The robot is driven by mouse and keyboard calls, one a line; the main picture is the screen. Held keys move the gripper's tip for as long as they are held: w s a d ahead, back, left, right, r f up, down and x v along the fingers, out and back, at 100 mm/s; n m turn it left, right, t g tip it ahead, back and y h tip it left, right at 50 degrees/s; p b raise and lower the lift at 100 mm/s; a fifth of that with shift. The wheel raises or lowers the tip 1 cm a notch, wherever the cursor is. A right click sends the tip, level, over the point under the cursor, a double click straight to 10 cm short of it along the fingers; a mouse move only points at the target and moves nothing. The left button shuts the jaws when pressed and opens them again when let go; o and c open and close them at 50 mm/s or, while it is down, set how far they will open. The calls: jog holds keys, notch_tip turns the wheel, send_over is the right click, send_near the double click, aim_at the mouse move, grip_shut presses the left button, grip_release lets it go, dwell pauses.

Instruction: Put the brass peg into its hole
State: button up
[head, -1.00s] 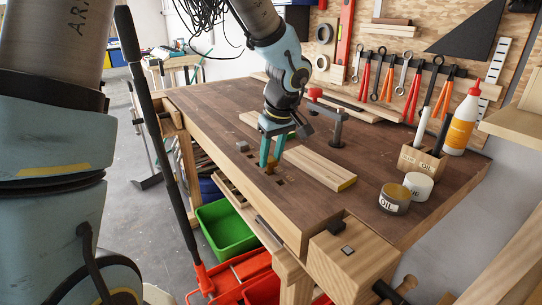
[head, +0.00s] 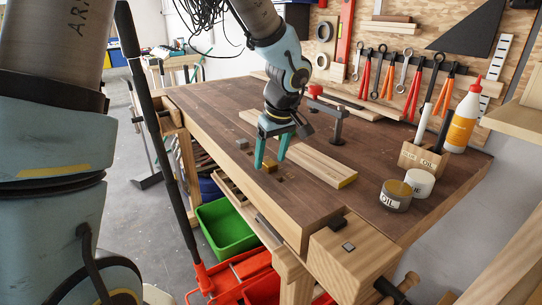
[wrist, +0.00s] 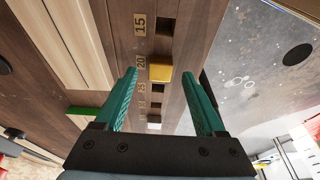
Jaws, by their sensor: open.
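The brass peg (head: 268,164) is a square, gold-coloured block at the row of square holes along the bench's front edge. In the wrist view the brass peg (wrist: 160,72) sits at the hole position beside the label 20 (wrist: 140,64), its top showing above the wood. The hole under it is hidden, and I cannot tell how deep it sits. My gripper (head: 271,164) is open, with its teal fingers apart on either side above the peg. In the wrist view my gripper (wrist: 163,72) holds nothing between its fingers.
An empty square hole (wrist: 166,26) lies beside the label 15 (wrist: 140,22). A grey block (head: 242,143) stands further along the edge. A pale wooden board (head: 320,167) lies behind the holes, with a red-topped clamp (head: 337,125) beyond.

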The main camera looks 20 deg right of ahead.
jog(key=v, duration=1)
jog(key=shift+r+b, duration=0.4)
jog(key=a+f+m+p, duration=0.1)
jog(key=a+f+p, duration=0.1)
jog(key=a, duration=1.3)
jog(key=a+f+m+g+p, duration=0.1)
jog(key=a+f, duration=0.4)
jog(key=a, duration=1)
jog(key=shift+s+a+m+g+h+p, duration=0.3)
jog(key=shift+s+a+m+h+p, duration=0.1)
jog(key=shift+m+p, duration=0.25)
